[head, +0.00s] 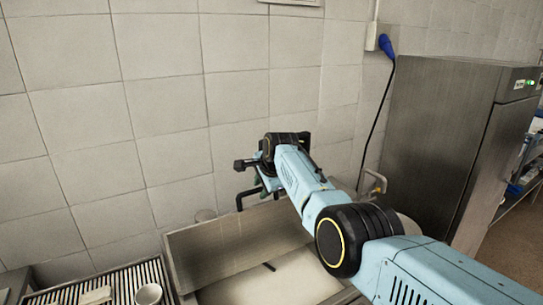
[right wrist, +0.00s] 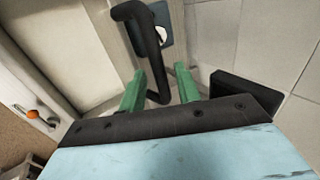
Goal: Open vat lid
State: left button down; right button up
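The vat (head: 235,255) is a metal box at the bottom centre of the head view, against the tiled wall. A brownish flat metal panel stands along its back; I cannot tell whether this is the lid or a wall. A small dark piece (head: 269,266) lies on the pale surface in front. My right gripper (head: 262,184) is above the back of the vat. In the right wrist view its green fingers (right wrist: 160,92) are apart, with the end of a bent black handle (right wrist: 150,50) between them and gaps visible. My left gripper is not in view.
A tall steel cabinet (head: 430,140) stands at the right, with a blue plug and black cable (head: 379,110) beside it. The tiled wall is close behind the vat.

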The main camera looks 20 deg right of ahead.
jog(key=shift+s+r+p, duration=0.2)
jog(key=shift+r+p, duration=0.25)
jog(key=shift+p, duration=0.1)
jog(key=shift+v, duration=0.95)
pick_arm(q)
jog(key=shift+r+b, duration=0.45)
jog(key=shift+b, duration=0.1)
pick_arm(e)
jog(key=v, duration=0.8)
jog(key=shift+s, duration=0.25)
jog(key=shift+d, duration=0.15)
